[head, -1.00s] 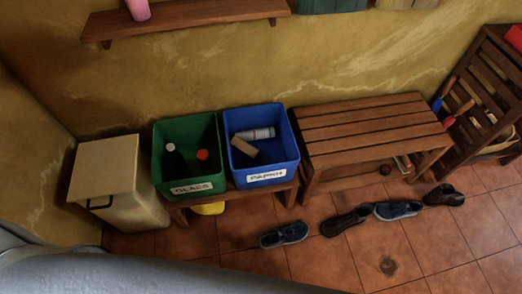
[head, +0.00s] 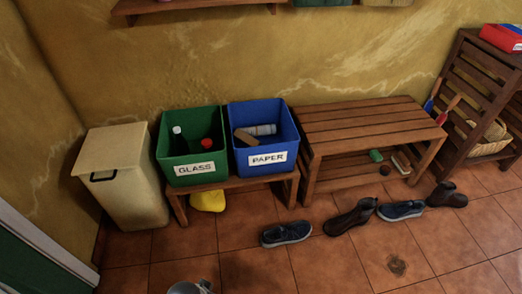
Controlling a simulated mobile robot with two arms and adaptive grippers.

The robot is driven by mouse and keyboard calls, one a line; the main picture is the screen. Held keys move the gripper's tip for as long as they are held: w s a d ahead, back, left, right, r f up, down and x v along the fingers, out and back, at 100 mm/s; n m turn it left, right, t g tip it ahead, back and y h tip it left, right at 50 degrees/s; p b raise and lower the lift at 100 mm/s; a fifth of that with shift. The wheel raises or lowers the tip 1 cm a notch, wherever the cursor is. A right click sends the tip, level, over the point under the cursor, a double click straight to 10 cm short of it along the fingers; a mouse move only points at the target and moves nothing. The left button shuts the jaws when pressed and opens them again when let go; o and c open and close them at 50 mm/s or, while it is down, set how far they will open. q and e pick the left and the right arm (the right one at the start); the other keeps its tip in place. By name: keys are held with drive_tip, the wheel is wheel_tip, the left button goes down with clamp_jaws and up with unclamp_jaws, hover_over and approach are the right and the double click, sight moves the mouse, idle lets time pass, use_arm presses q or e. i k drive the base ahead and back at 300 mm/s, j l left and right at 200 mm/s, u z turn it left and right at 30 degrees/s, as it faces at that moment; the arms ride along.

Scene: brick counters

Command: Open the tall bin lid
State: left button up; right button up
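The tall bin (head: 135,200) is cream-coloured and stands on the floor at the left, against the wall. Its flat lid (head: 111,148) is shut, with a dark handle (head: 103,177) at the front edge. Neither gripper can be made out clearly. A small grey metallic piece (head: 190,287) shows at the bottom edge, and I cannot tell what it is.
A green GLASS bin (head: 194,169) and a blue PAPER bin (head: 266,157) stand on a low wooden stand right of the tall bin. A slatted bench (head: 365,119) is further right. Several shoes, one of them a blue shoe (head: 286,233), lie on the tiles. Floor before the tall bin is clear.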

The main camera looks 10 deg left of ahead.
sight(115, 148)
drive_tip(key=u, duration=1.7)
